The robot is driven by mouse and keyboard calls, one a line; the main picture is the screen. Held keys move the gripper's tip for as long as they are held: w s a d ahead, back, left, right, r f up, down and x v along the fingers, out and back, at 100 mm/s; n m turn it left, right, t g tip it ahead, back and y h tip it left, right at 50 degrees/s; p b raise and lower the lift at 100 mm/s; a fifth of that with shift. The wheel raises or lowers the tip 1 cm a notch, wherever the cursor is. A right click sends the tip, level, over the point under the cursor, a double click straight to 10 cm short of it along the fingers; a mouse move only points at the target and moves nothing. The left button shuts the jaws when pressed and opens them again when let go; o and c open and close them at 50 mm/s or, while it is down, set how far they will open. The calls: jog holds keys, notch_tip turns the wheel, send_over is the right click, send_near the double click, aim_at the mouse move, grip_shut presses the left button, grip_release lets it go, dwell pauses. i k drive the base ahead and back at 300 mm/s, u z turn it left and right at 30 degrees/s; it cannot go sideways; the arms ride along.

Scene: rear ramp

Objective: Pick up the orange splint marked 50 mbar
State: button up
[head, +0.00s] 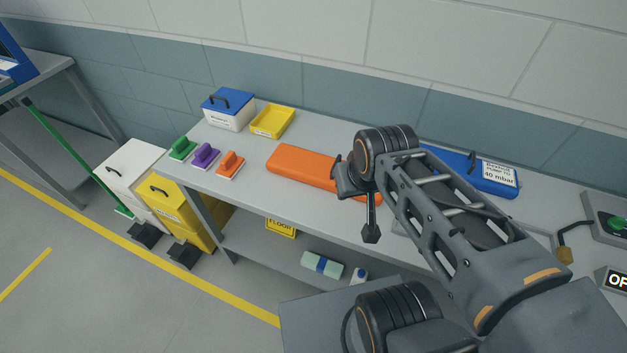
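The long orange splint (300,166) lies flat on the grey bench top in the head view. Its right part is hidden behind my arm, and no marking shows on the part I can see. A blue splint (452,162) lies to the right, partly behind my arm, with a white label that reads 40 mbar. My gripper (371,236) points down in front of the orange splint, near the bench's front edge. It appears apart from the splint. It is small and dark, and I cannot tell whether its fingers are open or shut.
The bench (260,190) also holds a white box with blue lid (229,113), a yellow tray (272,121), and green, purple and orange handled blocks (205,157) at left. A padlock (564,255) lies at right. The bench top between the blocks and orange splint is clear.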

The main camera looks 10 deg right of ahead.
aim_at(312, 167)
jog(key=u, duration=0.85)
jog(key=k, duration=1.15)
jog(key=u, duration=1.35)
jog(key=i, duration=1.9)
jog(key=z, duration=1.4)
jog(key=i, duration=0.8)
jog(key=z, duration=0.75)
